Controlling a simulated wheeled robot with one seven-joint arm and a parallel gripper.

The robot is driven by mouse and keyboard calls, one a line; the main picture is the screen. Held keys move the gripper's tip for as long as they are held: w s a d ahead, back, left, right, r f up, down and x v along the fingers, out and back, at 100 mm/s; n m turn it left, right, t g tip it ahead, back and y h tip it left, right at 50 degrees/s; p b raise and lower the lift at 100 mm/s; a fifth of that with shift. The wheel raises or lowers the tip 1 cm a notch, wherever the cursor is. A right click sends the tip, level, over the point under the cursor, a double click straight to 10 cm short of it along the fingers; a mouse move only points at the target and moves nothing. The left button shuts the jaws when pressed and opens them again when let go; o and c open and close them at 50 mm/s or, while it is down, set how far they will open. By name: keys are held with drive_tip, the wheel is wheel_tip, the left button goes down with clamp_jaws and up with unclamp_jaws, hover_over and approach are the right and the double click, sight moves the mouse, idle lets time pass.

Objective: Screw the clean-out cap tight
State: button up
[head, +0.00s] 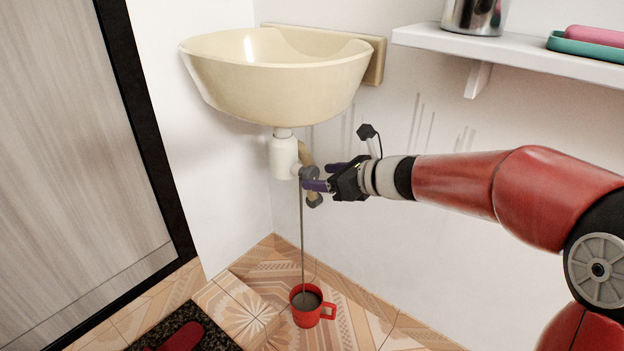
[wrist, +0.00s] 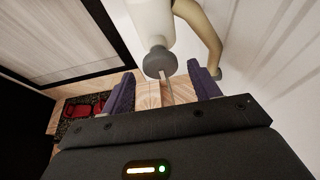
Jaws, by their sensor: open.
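The grey clean-out cap (head: 308,172) sits on the side of the white trap (head: 284,158) under the basin. In the wrist view the cap (wrist: 160,62) is at the end of the white body (wrist: 142,25). A thin brownish stream (head: 302,235) runs down from the cap area into a red mug (head: 306,318) on the floor, which holds dark liquid. My gripper (head: 322,177) is open, its purple fingers pointing left towards the cap. In the wrist view the cap appears between the two fingertips (wrist: 160,76), with visible gaps on both sides; the fingers are not closed on it.
A beige basin (head: 275,85) hangs directly above. A tan pipe (head: 306,154) with a grey fitting (head: 314,201) is close beside the trap. A shelf (head: 510,55) is at upper right. A dark mat (head: 185,337) with red slippers lies at lower left.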

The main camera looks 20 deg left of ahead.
sight(314, 176)
drive_tip(key=shift+x, duration=2.05)
drive_tip(key=c, duration=0.9)
